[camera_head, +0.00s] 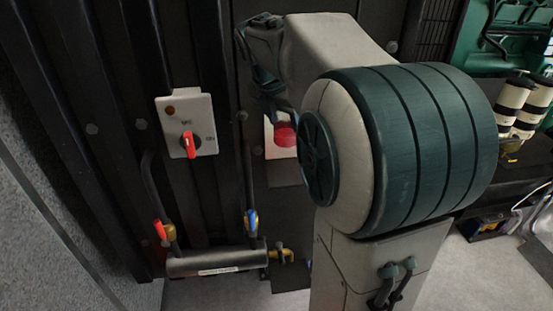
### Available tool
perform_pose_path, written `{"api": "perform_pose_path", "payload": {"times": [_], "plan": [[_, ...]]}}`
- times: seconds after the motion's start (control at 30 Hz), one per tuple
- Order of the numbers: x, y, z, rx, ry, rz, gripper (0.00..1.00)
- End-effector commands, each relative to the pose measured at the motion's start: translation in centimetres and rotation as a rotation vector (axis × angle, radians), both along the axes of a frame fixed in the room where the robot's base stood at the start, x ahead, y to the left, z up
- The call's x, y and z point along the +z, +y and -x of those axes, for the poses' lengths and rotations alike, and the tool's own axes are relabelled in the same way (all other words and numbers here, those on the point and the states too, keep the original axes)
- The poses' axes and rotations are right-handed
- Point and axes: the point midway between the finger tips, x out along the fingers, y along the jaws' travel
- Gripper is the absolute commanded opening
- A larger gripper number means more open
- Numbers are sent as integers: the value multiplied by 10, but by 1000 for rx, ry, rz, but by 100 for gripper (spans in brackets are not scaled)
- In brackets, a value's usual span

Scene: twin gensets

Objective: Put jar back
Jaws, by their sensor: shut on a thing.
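My gripper (268,92) hangs down at the upper middle, in front of the dark ribbed wall, partly hidden by my own arm. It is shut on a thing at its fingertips. A small red, rounded, jar-like thing (285,135) shows just below and right of the fingers, before a pale plate. I take it for the jar, but its right side is hidden behind my arm, and the grip itself is too small to see clearly. I cannot tell whether it touches the plate.
A grey switch box (187,125) with a red knob is on the wall at left. Below it, a pipe manifold (215,262) carries a red-handled valve (161,231) and a blue-handled valve (252,222). Green machinery (500,40) with cream cylinders (525,105) stands at right. Grey floor shows below.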

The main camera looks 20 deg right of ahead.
Motion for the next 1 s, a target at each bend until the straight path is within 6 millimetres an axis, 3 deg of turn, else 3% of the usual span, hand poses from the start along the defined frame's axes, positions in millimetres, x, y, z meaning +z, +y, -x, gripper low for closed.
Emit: {"api": "perform_pose_path", "payload": {"times": [0.17, 0.4, 0.67, 0.83, 1.0], "plan": [[-11, -3, 1, -8, 2, 0, 20], [-52, -6, 3, -14, 3, -1, 20], [-72, -5, 2, -11, 1, 0, 20], [-96, -4, 2, -9, 2, 0, 20], [-100, -4, 1, -9, -1, 1, 20]]}}
